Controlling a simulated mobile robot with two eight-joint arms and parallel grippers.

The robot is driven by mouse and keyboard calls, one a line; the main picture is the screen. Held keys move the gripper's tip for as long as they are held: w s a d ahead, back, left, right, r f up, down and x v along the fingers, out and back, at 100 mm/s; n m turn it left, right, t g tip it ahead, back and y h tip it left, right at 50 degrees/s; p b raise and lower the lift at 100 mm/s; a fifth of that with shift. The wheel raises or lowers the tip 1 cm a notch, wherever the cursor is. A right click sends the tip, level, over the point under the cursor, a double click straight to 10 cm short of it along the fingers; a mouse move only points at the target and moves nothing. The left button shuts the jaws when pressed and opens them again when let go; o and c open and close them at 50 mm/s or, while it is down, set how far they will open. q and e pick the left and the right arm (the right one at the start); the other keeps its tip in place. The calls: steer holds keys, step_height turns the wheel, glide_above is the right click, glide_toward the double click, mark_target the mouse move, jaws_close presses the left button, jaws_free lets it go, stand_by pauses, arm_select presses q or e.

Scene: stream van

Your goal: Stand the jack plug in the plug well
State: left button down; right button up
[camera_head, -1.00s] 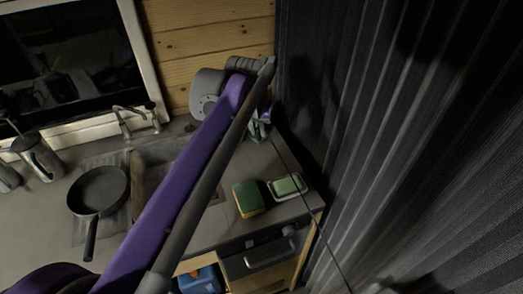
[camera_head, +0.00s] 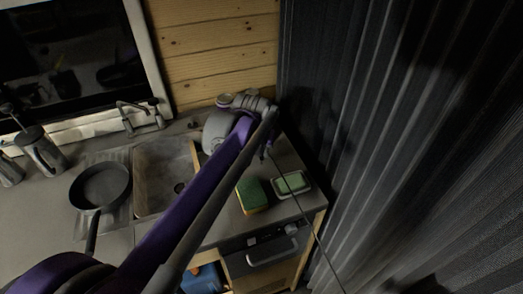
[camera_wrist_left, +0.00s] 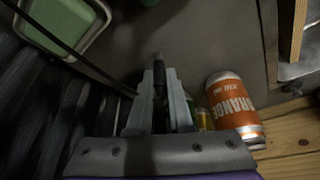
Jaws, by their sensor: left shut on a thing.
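My left gripper (camera_head: 263,153) is at the back right of the counter, by the dark corrugated wall. In the left wrist view the gripper (camera_wrist_left: 159,68) is shut on a slim dark piece, which I take for the jack plug (camera_wrist_left: 159,76). Its tip shows between the fingers, over the grey counter; its lower part is hidden. In the head view the plug is too small and dark to make out. I cannot make out the plug well in either view. My right gripper is not in view.
An orange can (camera_wrist_left: 233,106) stands close beside the fingers. A green soap dish (camera_head: 291,184) and a green-yellow sponge (camera_head: 251,195) lie in front of the gripper. The sink (camera_head: 157,176) and a pan (camera_head: 100,186) are left. A thin dark line crosses near the soap dish.

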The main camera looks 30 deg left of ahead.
arm_select(q)
steer(key=c, duration=0.8)
jaws_free()
steer(key=shift+c, duration=0.2)
